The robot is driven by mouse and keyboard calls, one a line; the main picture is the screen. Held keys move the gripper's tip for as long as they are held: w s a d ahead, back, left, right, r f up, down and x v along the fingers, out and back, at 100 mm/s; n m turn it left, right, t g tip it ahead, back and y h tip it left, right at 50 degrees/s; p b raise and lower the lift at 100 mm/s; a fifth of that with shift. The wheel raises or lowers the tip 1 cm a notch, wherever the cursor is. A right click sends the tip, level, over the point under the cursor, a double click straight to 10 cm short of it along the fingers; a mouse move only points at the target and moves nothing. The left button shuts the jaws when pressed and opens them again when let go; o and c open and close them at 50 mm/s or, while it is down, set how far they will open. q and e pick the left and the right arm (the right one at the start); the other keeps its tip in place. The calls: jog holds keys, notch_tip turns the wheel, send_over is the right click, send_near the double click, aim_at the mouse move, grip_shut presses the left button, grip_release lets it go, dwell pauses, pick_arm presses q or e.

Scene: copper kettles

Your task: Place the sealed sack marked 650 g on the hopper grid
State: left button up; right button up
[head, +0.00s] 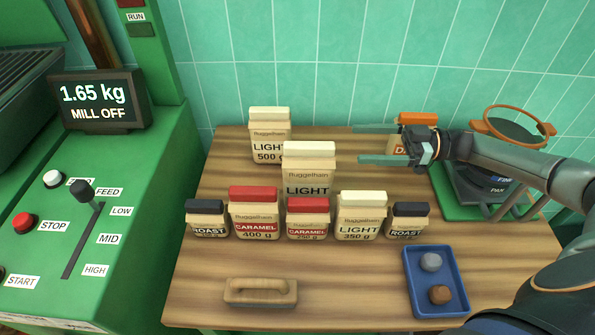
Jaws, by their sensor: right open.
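Several paper sacks stand on the wooden table; no 650 g mark is readable. A tall LIGHT sack (309,165) with a cream top stands in the middle, its weight hidden by the front sacks. An orange-topped sack (417,119) at the back right is partly hidden by my right gripper (367,145). That gripper is open and empty, its two fingers pointing left, between the tall LIGHT sack and the orange-topped one. A dark ribbed surface, perhaps the hopper grid (22,80), shows at the far left, cut off by the frame. My left gripper is out of view.
Other sacks read LIGHT 500 g (269,140), CARAMEL 400 g (254,215), LIGHT 350 g (361,217) and ROAST (207,220). The green mill's display (99,101) reads 1.65 kg, MILL OFF.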

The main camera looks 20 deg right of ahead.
jog(key=b, duration=0.4)
send_near(309, 159)
jog(key=w+a+f, duration=0.1)
jog(key=a, duration=0.1)
jog(key=w+a+f+p, duration=0.1)
jog(key=w, duration=0.1)
jog(key=shift+w+a+p, duration=0.25)
jog(key=shift+a+p, duration=0.05)
jog(key=shift+a, duration=0.1)
jog(key=p+x, duration=0.1)
jog(key=x, duration=0.4)
jog(key=shift+w+f, duration=0.15)
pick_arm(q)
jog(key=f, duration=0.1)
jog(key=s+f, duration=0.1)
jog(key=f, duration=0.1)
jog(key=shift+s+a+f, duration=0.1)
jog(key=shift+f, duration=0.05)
pick_arm(e)
grip_shut()
